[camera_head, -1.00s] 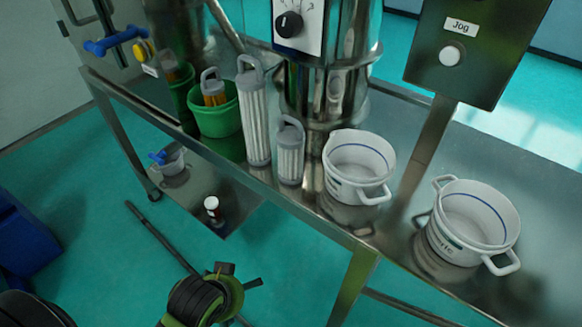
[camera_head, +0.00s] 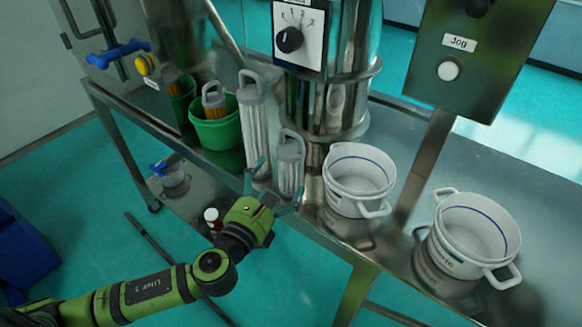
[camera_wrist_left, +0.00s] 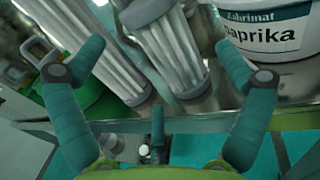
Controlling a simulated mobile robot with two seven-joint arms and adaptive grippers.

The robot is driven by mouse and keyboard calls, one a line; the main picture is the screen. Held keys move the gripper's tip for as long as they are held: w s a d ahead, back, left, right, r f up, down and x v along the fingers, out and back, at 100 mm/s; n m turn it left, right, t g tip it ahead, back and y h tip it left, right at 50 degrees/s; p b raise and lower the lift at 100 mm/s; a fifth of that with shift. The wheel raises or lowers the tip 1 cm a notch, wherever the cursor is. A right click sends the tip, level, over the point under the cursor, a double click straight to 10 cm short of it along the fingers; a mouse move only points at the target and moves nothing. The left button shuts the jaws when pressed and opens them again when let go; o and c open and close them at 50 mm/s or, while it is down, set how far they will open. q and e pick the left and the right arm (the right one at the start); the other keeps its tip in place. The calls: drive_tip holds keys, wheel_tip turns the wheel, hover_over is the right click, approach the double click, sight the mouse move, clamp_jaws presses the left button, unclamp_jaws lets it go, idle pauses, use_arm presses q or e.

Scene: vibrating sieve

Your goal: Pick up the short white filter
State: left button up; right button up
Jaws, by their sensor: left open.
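The short white filter (camera_head: 290,165) stands upright on the steel table, with a grey looped cap. The taller white filter (camera_head: 253,125) stands to its left. My left gripper (camera_head: 277,187) is open and empty in front of the two filters, low near the table's front edge. In the left wrist view its teal fingers (camera_wrist_left: 158,50) are spread wide. Between them show the short filter's ribbed body (camera_wrist_left: 172,48) and part of the tall filter (camera_wrist_left: 95,55). I cannot tell whether a finger touches either filter. My right gripper is in neither view.
A white bucket (camera_head: 357,175) stands close to the right of the short filter; its label reads "paprika" in the wrist view (camera_wrist_left: 265,50). A second white bucket (camera_head: 475,235) is farther right. A green bucket (camera_head: 215,130) is left, and the steel sieve column (camera_head: 325,100) behind.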

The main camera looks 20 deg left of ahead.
sight(280, 171)
use_arm(q)
drive_tip(key=w, duration=0.2)
drive_tip(key=w+p, duration=0.2)
drive_tip(key=w, duration=0.1)
drive_tip(key=shift+w+d+r, duration=0.25)
drive_tip(key=shift+w+r, duration=0.1)
drive_tip(key=shift+w+d+f, duration=0.1)
drive_tip(key=shift+w, duration=0.2)
drive_tip(key=c, duration=1.1)
